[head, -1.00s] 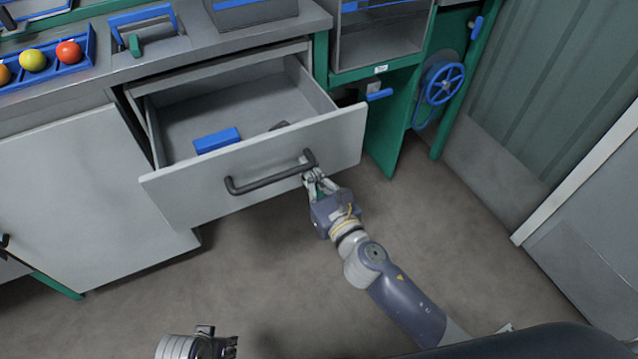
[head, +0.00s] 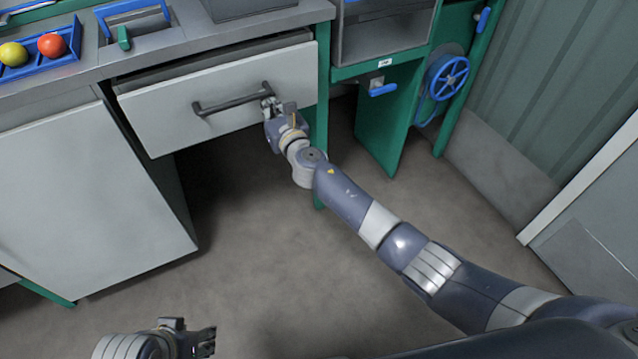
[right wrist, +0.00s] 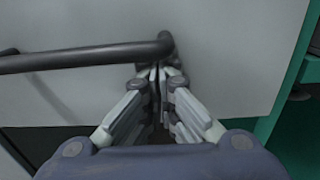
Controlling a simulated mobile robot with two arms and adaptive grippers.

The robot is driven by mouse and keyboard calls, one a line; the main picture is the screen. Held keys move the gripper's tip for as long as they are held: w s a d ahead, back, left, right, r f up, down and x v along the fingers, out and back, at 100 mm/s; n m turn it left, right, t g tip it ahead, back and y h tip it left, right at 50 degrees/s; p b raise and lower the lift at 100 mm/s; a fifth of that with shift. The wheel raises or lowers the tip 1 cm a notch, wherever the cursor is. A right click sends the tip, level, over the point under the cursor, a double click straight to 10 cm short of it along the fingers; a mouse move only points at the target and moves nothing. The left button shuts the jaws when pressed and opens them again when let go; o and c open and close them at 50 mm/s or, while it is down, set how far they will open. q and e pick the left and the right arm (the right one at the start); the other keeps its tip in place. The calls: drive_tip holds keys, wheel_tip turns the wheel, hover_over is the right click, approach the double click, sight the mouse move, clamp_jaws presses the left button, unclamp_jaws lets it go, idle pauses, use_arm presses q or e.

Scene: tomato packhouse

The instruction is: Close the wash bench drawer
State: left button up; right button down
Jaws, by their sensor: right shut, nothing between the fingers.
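The wash bench drawer has a pale grey front (head: 225,88) with a dark bar handle (head: 232,104). It is nearly in, with a narrow dark gap above its front, and its inside is hidden in the head view. My right gripper (head: 268,98) is shut and empty at the right end of the handle. In the right wrist view its fingertips (right wrist: 159,72) meet the drawer front (right wrist: 225,55) just below the bend of the handle (right wrist: 80,58); exact contact is hard to tell. My left gripper (head: 203,341) is low at the left, away from the drawer, its jaws unclear.
The bench top (head: 185,40) holds a blue tray (head: 72,52) with tomatoes. A pale cabinet panel (head: 90,190) stands left of the drawer. To the right are a green frame (head: 385,130) and a blue handwheel (head: 447,78). The floor in front is clear.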

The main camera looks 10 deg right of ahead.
use_arm(q)
drive_tip(key=shift+w+a+f, duration=0.1)
drive_tip(key=shift+w+f, duration=0.25)
drive_tip(key=shift+w, duration=0.05)
use_arm(e)
drive_tip(key=shift+w+a+r, duration=0.1)
drive_tip(key=shift+w+r, duration=0.05)
drive_tip(key=shift+w, duration=0.35)
drive_tip(key=shift+w+a+r, duration=0.1)
drive_tip(key=shift+w+r, duration=0.05)
drive_tip(key=shift+w, duration=0.35)
